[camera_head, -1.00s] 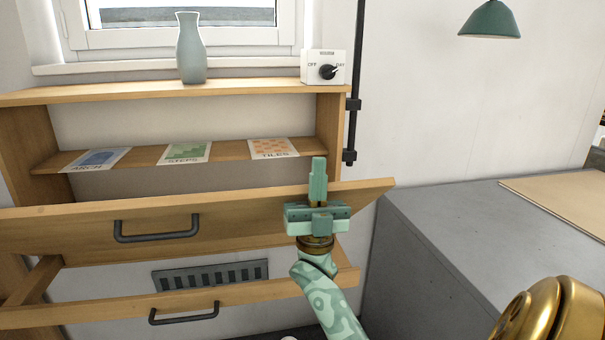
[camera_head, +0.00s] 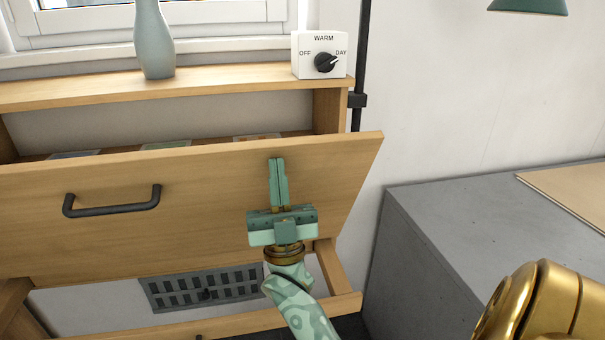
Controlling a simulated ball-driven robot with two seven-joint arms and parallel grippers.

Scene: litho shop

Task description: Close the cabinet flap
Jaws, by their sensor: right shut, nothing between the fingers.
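The cabinet flap (camera_head: 200,215) is a wide wooden panel with a dark bar handle (camera_head: 112,201). It stands partly raised, tilted with its top edge toward me, and a gap shows between that edge and the wooden cabinet (camera_head: 205,92). My right gripper (camera_head: 278,162) is shut and empty, in front of the flap's right part with its fingers pointing up along the outer face. Whether the fingers touch the panel I cannot tell. My left gripper is not in view.
A pale vase (camera_head: 153,42) and a white dial box (camera_head: 319,55) stand on the cabinet top. Below the flap are a dark vent grille (camera_head: 205,287) and a lower wooden front (camera_head: 235,322). A grey block (camera_head: 470,235) stands to the right, beside a black pole (camera_head: 363,60).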

